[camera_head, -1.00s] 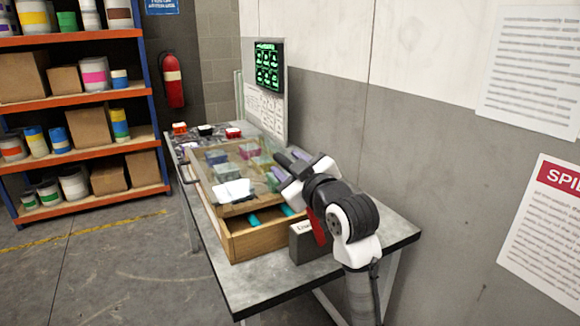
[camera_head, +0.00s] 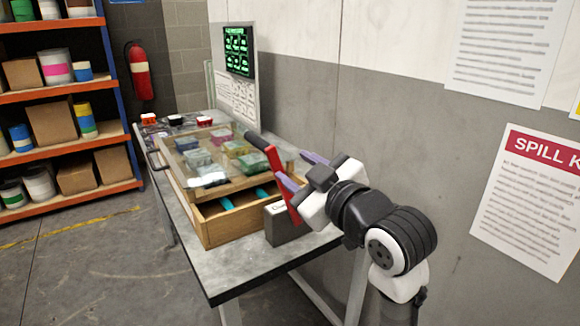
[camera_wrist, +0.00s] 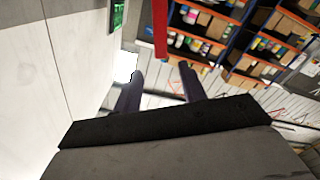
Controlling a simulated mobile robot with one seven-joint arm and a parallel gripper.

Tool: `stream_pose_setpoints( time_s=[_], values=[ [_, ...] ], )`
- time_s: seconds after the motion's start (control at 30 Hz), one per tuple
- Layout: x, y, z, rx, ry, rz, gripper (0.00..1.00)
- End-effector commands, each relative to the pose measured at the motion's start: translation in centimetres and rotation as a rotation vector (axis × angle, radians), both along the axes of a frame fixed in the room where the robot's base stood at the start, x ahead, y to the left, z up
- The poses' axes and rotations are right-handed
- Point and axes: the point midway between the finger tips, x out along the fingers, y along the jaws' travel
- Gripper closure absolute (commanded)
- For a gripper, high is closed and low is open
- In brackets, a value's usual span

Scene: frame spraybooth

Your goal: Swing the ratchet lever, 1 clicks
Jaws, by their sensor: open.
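The ratchet lever (camera_head: 275,168) is a red bar with a black grip at its upper end. It leans up and to the left from a grey block (camera_head: 289,224) with a small label at the bench's near right. My gripper (camera_head: 299,171) is open, with its two purple fingers apart, just right of the lever. One fingertip overlaps the red bar in the head view; I cannot tell whether they touch. In the wrist view the red lever (camera_wrist: 160,30) stands ahead of and between the fingertips (camera_wrist: 160,72), with nothing seen held. The lever's lower end is partly hidden.
A wooden case (camera_head: 230,228) with a clear cover and coloured blocks inside stands left of the lever on the grey bench (camera_head: 238,278). A wall (camera_head: 400,130) with posters is close on the right. Shelves (camera_head: 60,95) stand at the far left. Floor at the left is clear.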

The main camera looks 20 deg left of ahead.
Motion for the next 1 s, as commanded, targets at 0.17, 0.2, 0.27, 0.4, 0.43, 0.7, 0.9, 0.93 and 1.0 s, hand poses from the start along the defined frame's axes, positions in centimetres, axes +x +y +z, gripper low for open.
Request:
stream_pose_setpoints(
  time_s=[0.17, 0.2, 0.27, 0.4, 0.43, 0.7, 0.9, 0.93, 1.0],
  values=[
    [-0.1, -0.1, 0.0, 0.0, 0.0, 0.0, 0.59],
    [-0.1, -0.1, 0.0, 0.0, 0.0, 0.0, 0.59],
    [-0.1, -0.1, 0.0, 0.001, 0.001, 0.0, 0.59],
    [-0.1, -0.2, 0.3, 0.048, 0.063, -0.004, 0.59],
    [-0.1, -0.3, 0.4, 0.07, 0.092, -0.005, 0.59],
    [-0.1, 0.0, 0.1, 0.234, 0.302, 0.0, 0.59],
    [1.2, 1.9, 0.1, 0.241, 0.313, 0.004, 0.59],
    [1.5, 2.3, 0.1, 0.241, 0.312, 0.004, 0.59],
    [2.4, 3.5, 0.2, 0.241, 0.312, 0.004, 0.59]
  ],
)
